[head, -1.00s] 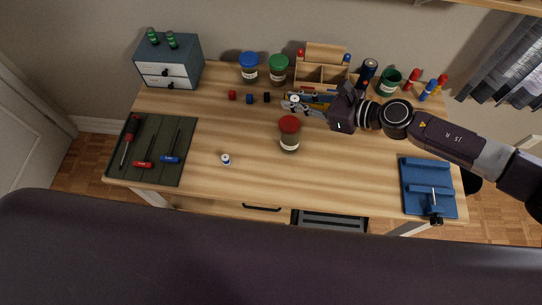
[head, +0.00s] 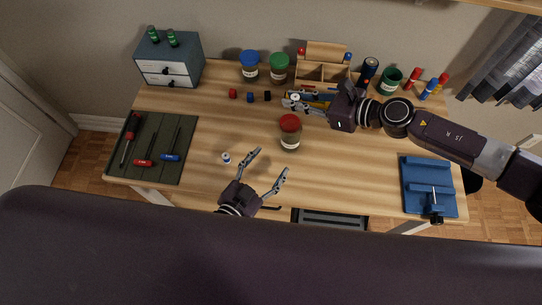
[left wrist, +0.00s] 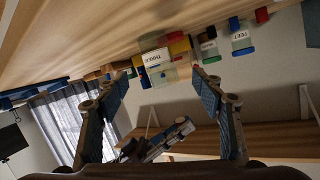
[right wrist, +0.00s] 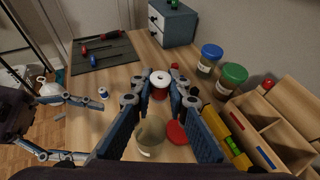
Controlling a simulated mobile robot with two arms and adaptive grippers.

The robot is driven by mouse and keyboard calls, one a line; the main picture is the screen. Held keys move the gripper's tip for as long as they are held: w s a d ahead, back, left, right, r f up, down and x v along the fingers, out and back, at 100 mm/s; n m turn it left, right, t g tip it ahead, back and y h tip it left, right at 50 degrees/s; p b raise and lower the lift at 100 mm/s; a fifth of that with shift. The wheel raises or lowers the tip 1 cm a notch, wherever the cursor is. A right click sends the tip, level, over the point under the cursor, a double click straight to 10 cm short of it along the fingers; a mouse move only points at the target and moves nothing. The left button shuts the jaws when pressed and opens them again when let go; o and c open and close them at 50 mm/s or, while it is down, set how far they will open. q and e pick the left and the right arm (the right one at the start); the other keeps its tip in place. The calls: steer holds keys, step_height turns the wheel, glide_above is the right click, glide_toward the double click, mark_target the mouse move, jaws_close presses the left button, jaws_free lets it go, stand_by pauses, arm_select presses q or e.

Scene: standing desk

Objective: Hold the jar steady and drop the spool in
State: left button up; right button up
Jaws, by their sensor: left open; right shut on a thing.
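The jar (head: 290,141) stands mid-desk; its clear body shows below my right fingers in the right wrist view (right wrist: 149,141). A red disc (right wrist: 178,132) shows beside the body there; I cannot tell how it sits on the jar. My right gripper (head: 293,102) is shut on a spool with a white end and red winding (right wrist: 160,79), held above the desk, behind the jar in the head view. My left gripper (head: 268,164) is open and empty at the front edge, apart from the jar, fingers pointing toward it. The labelled jar (left wrist: 152,57) shows between them in the left wrist view.
Small red, blue and black spools (head: 250,98) stand behind. Blue-lidded (head: 249,68) and green-lidded (head: 279,69) jars and a wooden organizer (head: 322,74) line the back. Clear desk lies right of the jar.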

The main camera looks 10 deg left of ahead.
mark_target(293, 121)
arm_select(q)
steer(key=shift+w+d+r+n+g, duration=0.1)
steer(key=shift+w+r+n+g, duration=0.1)
steer(key=shift+w+n+g, duration=0.25)
steer(key=shift+w+d+r+n+g, duration=0.15)
steer(key=shift+w+n+g, duration=0.1)
steer(key=shift+w+n, duration=0.25)
steer(key=shift+w+d+n, duration=0.1)
steer(key=shift+w+n, duration=0.1)
steer(key=shift+n, duration=0.05)
steer(key=x, duration=1.1)
steer(key=shift+w+d+f, duration=0.15)
steer(key=shift+w+f, duration=0.05)
steer(key=c, duration=1.3)
arm_select(e)
steer(key=shift+f, duration=4.8)
arm_select(q)
steer(key=shift+s, duration=0.1)
arm_select(e)
steer(key=o, duration=0.6)
steer(key=shift+c, duration=0.2)
steer(key=o, duration=0.3)
steer(key=shift+s, duration=0.1)
